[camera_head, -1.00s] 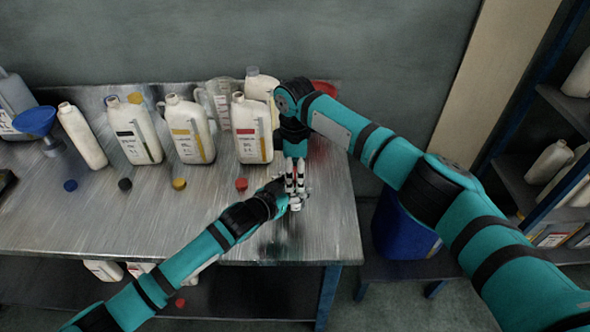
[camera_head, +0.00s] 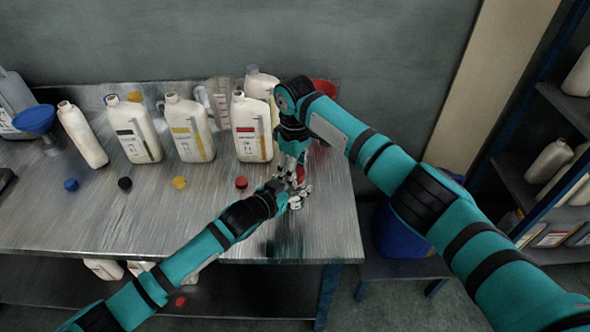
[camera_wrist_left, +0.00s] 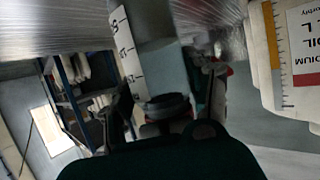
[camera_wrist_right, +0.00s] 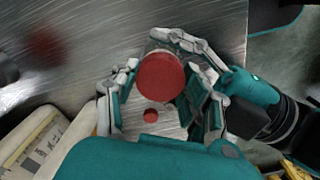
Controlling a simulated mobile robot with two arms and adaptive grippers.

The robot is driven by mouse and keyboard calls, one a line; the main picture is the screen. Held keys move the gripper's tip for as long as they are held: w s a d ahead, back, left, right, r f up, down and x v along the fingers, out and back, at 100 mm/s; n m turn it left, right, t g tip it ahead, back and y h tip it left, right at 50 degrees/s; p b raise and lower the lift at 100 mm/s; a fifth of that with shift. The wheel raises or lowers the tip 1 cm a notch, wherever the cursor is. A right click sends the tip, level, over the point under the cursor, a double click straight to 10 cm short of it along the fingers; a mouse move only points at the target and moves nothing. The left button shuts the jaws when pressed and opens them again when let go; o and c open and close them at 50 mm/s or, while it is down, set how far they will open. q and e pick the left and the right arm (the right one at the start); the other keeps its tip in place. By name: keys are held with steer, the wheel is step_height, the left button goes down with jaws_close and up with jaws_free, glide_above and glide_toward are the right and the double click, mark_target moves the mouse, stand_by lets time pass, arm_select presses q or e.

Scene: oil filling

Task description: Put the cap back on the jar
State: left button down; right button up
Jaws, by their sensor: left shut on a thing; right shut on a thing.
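My right gripper (camera_head: 298,170) points down over the front right of the table. In the right wrist view its fingers (camera_wrist_right: 160,98) are on both sides of a round red cap (camera_wrist_right: 160,75), shut on it. The cap also shows small in the head view (camera_head: 300,174). My left gripper (camera_head: 288,192) comes in from the left, just below the right one, and is shut on a clear jar. The jar (camera_wrist_left: 150,65) has a white scale strip in the left wrist view. The cap appears at the jar's top; whether it is seated is hidden.
White jugs (camera_head: 253,130) stand in a row behind, with a blue funnel (camera_head: 35,119) at the left. Small caps, blue (camera_head: 71,184), black (camera_head: 125,183), yellow (camera_head: 179,182) and red (camera_head: 241,182), lie in front of them. The table's front left (camera_head: 110,225) is clear.

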steer(key=o, duration=1.3)
steer(key=shift+r, duration=0.1)
steer(key=shift+r, duration=2.2)
steer(key=shift+c, duration=0.2)
step_height(320, 180, up, 3)
steer(key=shift+f+n, duration=0.15)
steer(key=shift+n, duration=0.65)
steer(key=shift+r+n, duration=0.3)
steer(key=shift+r, duration=0.1)
